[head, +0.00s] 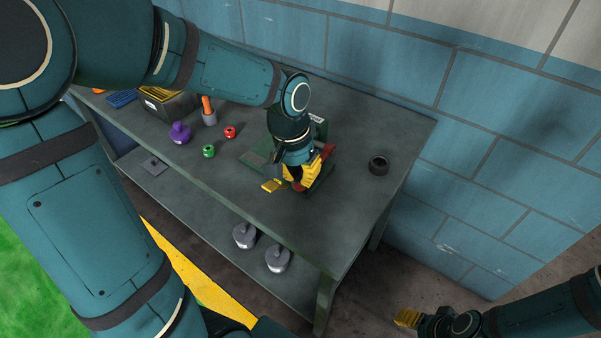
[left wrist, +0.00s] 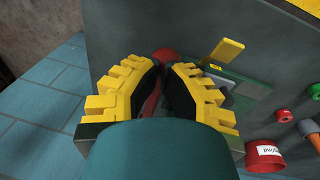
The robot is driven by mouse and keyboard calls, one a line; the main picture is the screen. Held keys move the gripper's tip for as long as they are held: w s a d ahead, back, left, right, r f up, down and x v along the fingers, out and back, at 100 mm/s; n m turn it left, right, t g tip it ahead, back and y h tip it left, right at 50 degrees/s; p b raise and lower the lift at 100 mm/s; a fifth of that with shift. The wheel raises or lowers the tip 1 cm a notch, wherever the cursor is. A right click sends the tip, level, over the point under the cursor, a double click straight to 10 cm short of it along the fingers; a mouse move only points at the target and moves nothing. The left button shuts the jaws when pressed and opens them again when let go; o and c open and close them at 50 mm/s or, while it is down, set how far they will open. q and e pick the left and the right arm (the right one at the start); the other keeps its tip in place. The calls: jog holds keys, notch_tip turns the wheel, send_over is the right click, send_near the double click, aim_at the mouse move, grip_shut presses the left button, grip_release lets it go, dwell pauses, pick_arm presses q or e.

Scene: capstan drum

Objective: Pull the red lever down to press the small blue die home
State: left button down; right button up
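The red lever (head: 328,151) stands on a green press on the bench. My left gripper (head: 299,186) is over the press, its yellow fingers on both sides of the lever. In the left wrist view the red lever (left wrist: 152,98) runs between the finger pads (left wrist: 166,72), which look closed on it. A red end shows by the fingertips. The green press base (left wrist: 250,97) is partly hidden by my gripper. I cannot make out the small blue die. My right gripper (head: 407,318) is low at the right, away from the bench; its opening is unclear.
A dark ring (head: 379,165) lies right of the press. Grey weights (head: 277,259) sit on the lower shelf. A block wall (head: 480,110) is behind the bench.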

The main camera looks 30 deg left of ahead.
pick_arm(q)
jog(key=shift+r, duration=0.1)
jog(key=r+p, duration=0.3)
jog(key=r, duration=0.1)
jog(key=shift+w+a+p, duration=0.25)
jog(key=shift+w+p, duration=0.1)
jog(key=shift+p, duration=0.05)
jog(key=s+a+r+p, duration=0.1)
jog(key=s+r, duration=0.5)
jog(key=r, duration=0.1)
jog(key=shift+a+r+p, duration=0.35)
jog(key=shift+p, duration=0.05)
